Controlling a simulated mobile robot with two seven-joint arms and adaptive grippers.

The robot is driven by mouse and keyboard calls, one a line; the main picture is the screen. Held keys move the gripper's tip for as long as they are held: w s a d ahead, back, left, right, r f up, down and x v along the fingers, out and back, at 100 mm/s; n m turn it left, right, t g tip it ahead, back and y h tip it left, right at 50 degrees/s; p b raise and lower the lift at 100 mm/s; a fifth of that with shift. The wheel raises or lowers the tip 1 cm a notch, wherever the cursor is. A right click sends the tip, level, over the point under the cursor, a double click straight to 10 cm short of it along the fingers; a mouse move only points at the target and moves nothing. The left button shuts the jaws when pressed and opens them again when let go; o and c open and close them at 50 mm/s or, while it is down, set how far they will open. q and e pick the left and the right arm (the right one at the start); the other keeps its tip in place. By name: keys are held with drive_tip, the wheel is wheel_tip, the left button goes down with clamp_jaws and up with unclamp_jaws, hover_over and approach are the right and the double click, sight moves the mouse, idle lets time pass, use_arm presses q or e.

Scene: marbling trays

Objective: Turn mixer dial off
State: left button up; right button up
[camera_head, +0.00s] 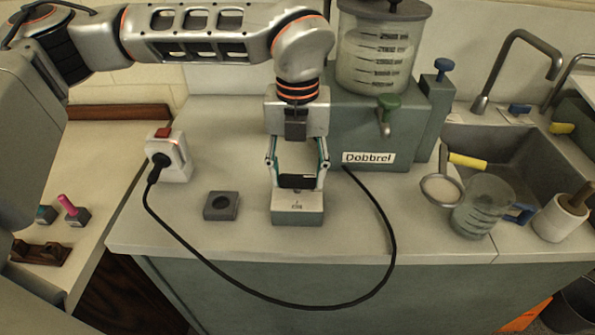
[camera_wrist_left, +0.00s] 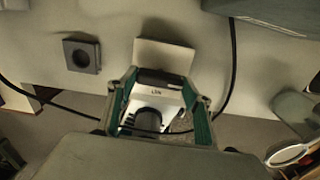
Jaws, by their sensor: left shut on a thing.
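The mixer control box (camera_head: 298,218) is a small grey-green box with a light top and tiny lettering, near the front of the counter. My left gripper (camera_head: 297,180) points down over it, with a finger on each side of a black dial bar (camera_head: 293,181), and is shut on it. In the left wrist view the gripper (camera_wrist_left: 158,120) frames the dial's black bar (camera_wrist_left: 160,78), and the light face of the box (camera_wrist_left: 163,98) shows behind. The dial's lettering is too small to read its setting. My right gripper is not in view.
A mixer labelled Dobbrel (camera_head: 368,158) with a clear tank (camera_head: 378,55) stands behind. A white socket with a red switch (camera_head: 170,155) and a grey block (camera_head: 221,205) are left. A black cable (camera_head: 250,298) loops around the front. A jug (camera_head: 483,205) and sink are right.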

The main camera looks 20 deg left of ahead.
sight(297, 176)
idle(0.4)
use_arm(q)
drive_tip(key=o, duration=1.1)
drive_tip(key=shift+r, duration=0.1)
wheel_tip(297, 176, up, 12)
drive_tip(key=shift+f, duration=0.1)
